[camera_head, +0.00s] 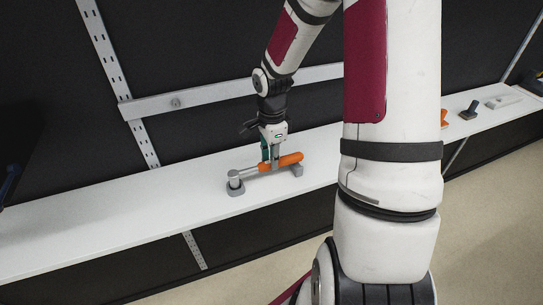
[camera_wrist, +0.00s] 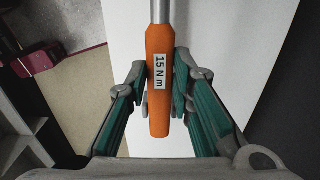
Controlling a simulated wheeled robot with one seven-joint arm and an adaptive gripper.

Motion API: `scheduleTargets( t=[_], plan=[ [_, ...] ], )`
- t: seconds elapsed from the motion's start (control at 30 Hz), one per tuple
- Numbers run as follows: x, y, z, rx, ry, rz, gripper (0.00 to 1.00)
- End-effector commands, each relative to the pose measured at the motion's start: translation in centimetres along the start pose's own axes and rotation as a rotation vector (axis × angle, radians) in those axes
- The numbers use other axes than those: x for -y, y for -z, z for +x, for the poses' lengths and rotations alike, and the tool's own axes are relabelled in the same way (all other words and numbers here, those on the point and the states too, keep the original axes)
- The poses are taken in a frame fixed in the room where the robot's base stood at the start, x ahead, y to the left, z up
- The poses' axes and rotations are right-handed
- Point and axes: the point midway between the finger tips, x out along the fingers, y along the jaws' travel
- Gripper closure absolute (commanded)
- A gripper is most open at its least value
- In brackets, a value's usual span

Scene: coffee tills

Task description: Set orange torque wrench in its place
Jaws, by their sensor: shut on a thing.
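The orange torque wrench (camera_head: 290,160) lies roughly level over the white shelf, its metal head to the left. In the wrist view its orange handle (camera_wrist: 158,100) carries a "15 N m" label, and the metal shaft runs out of the top. My gripper (camera_head: 269,165) reaches down from above and is shut on the handle, with green fingers on both sides in the wrist view (camera_wrist: 161,72). A grey holder shows under the wrench, with a round base (camera_head: 236,190) below the head and a support (camera_head: 297,171) near the handle end. I cannot tell whether the wrench touches it.
The white shelf (camera_head: 110,218) is clear to the left of the holder. Several small tools, including a dark one (camera_head: 469,110), lie on the shelf at the far right. A grey rail (camera_head: 200,96) runs along the dark wall behind. My arm hides the shelf's middle right.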

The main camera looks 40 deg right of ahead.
Motion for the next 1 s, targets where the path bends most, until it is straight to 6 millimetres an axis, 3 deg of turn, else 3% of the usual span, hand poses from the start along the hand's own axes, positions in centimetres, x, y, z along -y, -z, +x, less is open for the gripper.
scheduleTargets(
  t=[0.73,0.77,0.83,0.87,1.0],
  plan=[
    [0.0,0.0,1.8,0.000,0.001,0.001,1.00],
    [0.0,0.0,1.8,0.000,0.001,0.001,0.76],
    [0.0,0.0,1.8,0.000,0.001,0.001,0.61],
    [0.0,0.0,1.8,0.000,0.001,0.001,0.55],
    [0.0,0.0,1.8,0.000,0.001,0.001,0.55]
  ],
)
